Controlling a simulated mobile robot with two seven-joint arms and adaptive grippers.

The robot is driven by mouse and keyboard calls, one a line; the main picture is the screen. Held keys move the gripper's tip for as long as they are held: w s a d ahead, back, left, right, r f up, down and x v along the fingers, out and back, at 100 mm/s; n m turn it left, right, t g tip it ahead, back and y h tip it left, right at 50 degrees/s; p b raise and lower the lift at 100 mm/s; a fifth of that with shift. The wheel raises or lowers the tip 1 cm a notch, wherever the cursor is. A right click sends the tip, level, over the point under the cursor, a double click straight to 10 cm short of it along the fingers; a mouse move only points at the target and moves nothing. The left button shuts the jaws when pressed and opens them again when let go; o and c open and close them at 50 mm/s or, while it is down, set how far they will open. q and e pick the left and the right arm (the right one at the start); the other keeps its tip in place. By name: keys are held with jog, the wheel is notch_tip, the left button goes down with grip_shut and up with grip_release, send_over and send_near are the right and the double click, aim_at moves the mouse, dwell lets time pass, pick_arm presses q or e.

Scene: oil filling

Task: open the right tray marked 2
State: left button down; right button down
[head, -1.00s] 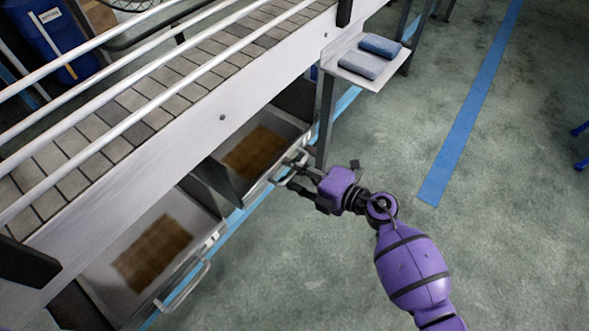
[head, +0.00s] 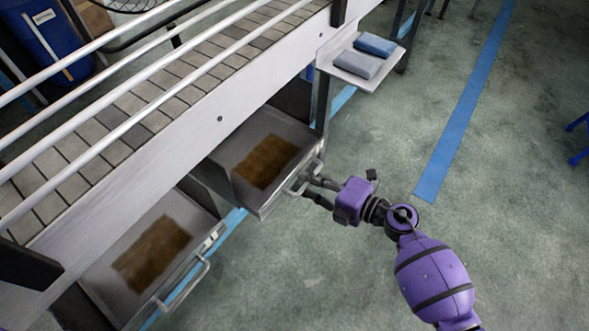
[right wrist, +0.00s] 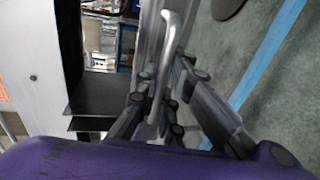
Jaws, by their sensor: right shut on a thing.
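The right tray (head: 232,183) is a grey metal drawer under the conveyor bench, pulled partly out, with a brown patch on its floor. Its marking cannot be read. Its bar handle (head: 297,184) is on the front. My right gripper (head: 305,189) is shut on this handle. In the right wrist view the handle (right wrist: 169,45) runs between the fingers of my right gripper (right wrist: 158,100). My left gripper is not in view.
The left tray (head: 97,283), with its handle (head: 187,287), stands open at the lower left. A small shelf (head: 340,67) with a blue pack (head: 375,45) and a grey pack (head: 357,64) juts out above right. Clear floor (head: 400,130) lies to the right.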

jog(key=f+v, duration=0.2)
jog(key=v, duration=0.7)
jog(key=f+v, duration=0.1)
jog(key=v, duration=0.8)
jog(key=shift+s+d+f, duration=0.35)
jog(key=shift+d, duration=0.2)
jog(key=c, duration=1.8)
grip_release()
jog(key=shift+c, duration=0.2)
jog(key=v, duration=1.2)
